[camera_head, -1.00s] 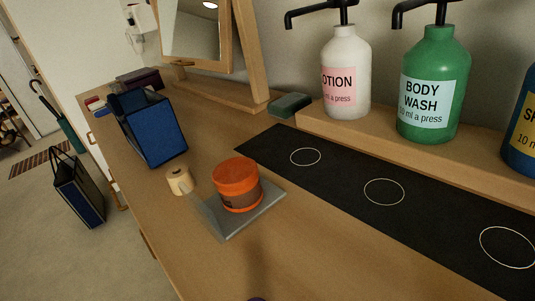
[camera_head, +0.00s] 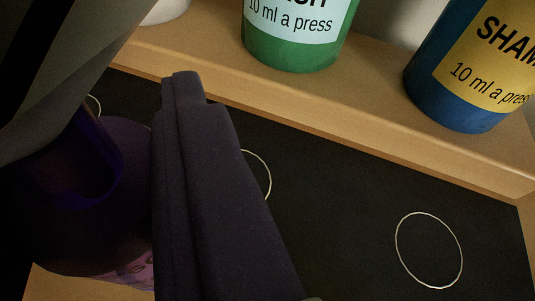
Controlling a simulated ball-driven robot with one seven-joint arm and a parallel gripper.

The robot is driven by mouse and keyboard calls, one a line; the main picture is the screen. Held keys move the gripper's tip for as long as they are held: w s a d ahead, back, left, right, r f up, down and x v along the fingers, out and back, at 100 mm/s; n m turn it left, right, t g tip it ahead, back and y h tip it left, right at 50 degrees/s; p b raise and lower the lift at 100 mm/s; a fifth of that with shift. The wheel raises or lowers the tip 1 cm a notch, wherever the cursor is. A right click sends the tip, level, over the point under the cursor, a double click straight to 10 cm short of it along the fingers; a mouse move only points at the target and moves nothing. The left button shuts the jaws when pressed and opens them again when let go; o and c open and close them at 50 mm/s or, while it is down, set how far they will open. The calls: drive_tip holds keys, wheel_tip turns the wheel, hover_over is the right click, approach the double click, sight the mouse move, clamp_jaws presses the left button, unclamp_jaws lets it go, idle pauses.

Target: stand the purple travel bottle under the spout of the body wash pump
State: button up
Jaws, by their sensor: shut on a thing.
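My gripper (camera_head: 130,130) fills the left of the view and is shut on the purple travel bottle (camera_head: 75,225), which is partly hidden by the fingers and in shadow. A pinkish patterned patch shows low on the bottle. The bottle appears over the left part of the black mat (camera_head: 330,210); I cannot tell whether it touches it. The green body wash pump (camera_head: 296,45) stands on the wooden ledge behind, cut off at the top, so its spout is out of view. The white ring (camera_head: 268,183) in front of it is partly hidden by my dark right finger.
The blue shampoo pump (camera_head: 430,90) stands on the ledge (camera_head: 380,140) at right, behind another white ring (camera_head: 428,250). A white pump's base (camera_head: 165,10) shows at upper left. The mat's right part is clear.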

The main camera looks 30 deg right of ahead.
drive_tip(key=s+d+r+n+y+p, duration=0.1)
drive_tip(key=s+d+y+p, duration=0.1)
drive_tip(key=s+d, duration=0.8)
drive_tip(key=shift+s+a+b+x, duration=0.1)
drive_tip(key=shift+a+b+x, duration=0.3)
drive_tip(key=shift+b+x, duration=1.8)
drive_tip(key=shift+s+a+b+x, duration=0.1)
drive_tip(key=shift+a+b+x, duration=0.3)
drive_tip(key=shift+b+x, duration=1.8)
drive_tip(key=shift+s+a+b+x, duration=0.1)
drive_tip(key=shift+a+b+x, duration=0.45)
drive_tip(key=shift+x, duration=3.15)
drive_tip(key=shift+d+f, duration=0.1)
drive_tip(key=shift+f, duration=0.15)
drive_tip(key=o, duration=1)
drive_tip(key=shift+o, duration=0.2)
